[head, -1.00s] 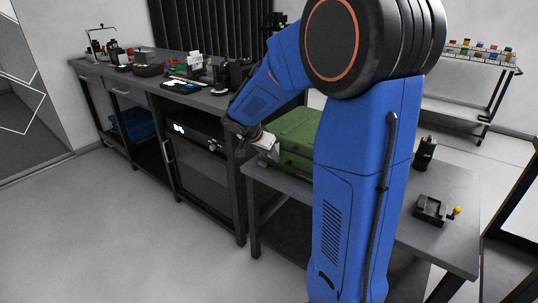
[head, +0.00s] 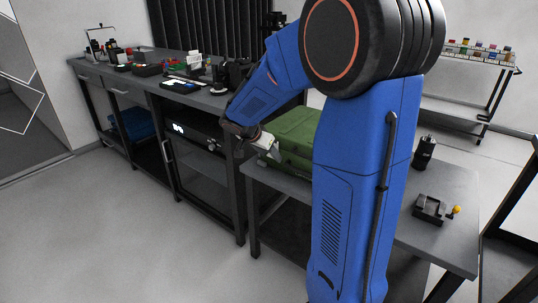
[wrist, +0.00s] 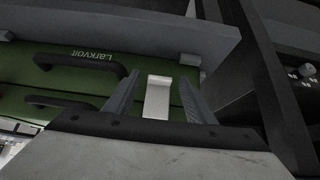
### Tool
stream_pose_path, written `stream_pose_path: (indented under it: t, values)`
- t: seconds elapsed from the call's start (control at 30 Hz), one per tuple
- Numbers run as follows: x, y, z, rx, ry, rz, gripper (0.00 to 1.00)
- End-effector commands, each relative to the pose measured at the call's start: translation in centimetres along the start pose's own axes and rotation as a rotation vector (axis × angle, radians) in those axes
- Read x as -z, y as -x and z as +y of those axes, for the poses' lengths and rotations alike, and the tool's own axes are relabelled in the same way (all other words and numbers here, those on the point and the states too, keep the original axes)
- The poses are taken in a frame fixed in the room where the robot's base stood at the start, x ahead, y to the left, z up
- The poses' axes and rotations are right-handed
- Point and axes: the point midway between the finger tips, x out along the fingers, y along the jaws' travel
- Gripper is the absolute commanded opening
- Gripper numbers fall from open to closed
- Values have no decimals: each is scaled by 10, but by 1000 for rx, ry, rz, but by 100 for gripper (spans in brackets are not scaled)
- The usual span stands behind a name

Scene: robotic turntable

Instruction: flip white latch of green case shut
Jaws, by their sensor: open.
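The green case (head: 298,132) lies on the grey table, partly hidden behind my arm in the head view. In the wrist view its green side (wrist: 75,72) shows upside-down lettering and two dark handles. A white latch (wrist: 157,100) shows between the two fingers of my gripper (wrist: 160,80), with a gap on each side. The fingers are open and point at the case's side. In the head view my gripper (head: 268,142) is at the case's left end. I cannot tell from these frames how far the latch is turned out.
The grey table (head: 440,190) holds a black cylinder (head: 424,153) and a small black device with a yellow knob (head: 432,209) on the right. A long workbench (head: 200,98) with several items stands at the left.

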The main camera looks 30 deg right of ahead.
Motion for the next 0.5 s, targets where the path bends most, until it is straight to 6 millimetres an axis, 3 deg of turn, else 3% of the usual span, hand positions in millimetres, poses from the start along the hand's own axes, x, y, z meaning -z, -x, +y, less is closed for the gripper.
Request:
stream_pose_path:
  t: [0.17,0.5]
  values:
    - [1,22,-1,4,-1,2,50]
    - [0,89,-1,5,0,1,50]
